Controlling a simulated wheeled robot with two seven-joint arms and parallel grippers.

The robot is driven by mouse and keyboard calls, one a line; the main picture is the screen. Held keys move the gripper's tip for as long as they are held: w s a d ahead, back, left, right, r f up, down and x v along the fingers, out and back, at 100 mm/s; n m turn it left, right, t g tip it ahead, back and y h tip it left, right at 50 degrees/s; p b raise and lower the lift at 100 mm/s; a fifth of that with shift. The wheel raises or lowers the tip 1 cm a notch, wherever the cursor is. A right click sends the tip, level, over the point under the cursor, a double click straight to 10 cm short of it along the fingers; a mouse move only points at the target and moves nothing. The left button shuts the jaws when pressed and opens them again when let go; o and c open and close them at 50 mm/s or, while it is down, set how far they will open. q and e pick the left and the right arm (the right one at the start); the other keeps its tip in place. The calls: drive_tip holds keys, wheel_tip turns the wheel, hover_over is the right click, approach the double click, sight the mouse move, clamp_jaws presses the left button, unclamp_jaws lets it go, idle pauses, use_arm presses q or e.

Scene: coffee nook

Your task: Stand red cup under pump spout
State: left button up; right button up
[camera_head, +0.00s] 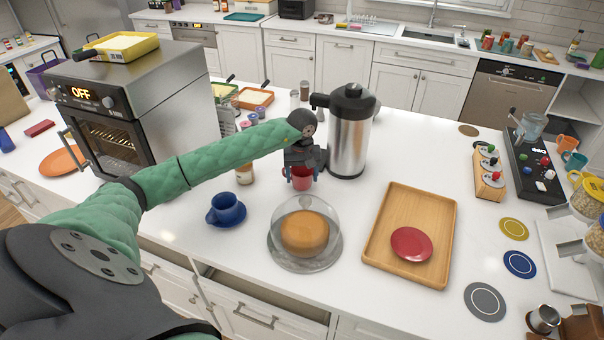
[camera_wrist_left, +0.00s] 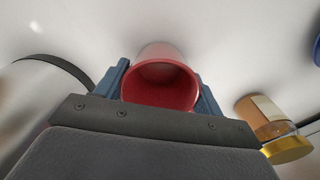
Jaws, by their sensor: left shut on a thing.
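My left gripper (camera_head: 300,172) is shut on the red cup (camera_head: 302,182), at the left of the steel pump pot (camera_head: 348,145). In the left wrist view the cup (camera_wrist_left: 160,86) sits between the two blue fingers, its open mouth facing the camera. The pot's black spout (camera_head: 319,101) sticks out to the left from its top, above the gripper area. The gripper hides much of the cup, and I cannot tell whether its base touches the counter. My right gripper is not in view.
A glass dome over a cake (camera_head: 304,232) stands just in front of the cup. A wooden tray (camera_head: 440,225) with a red saucer (camera_head: 411,244) lies to the right.

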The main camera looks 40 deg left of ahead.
use_arm(q)
drive_tip(key=shift+f, duration=0.3)
drive_tip(key=shift+f, duration=0.15)
drive_tip(key=o, duration=1.1)
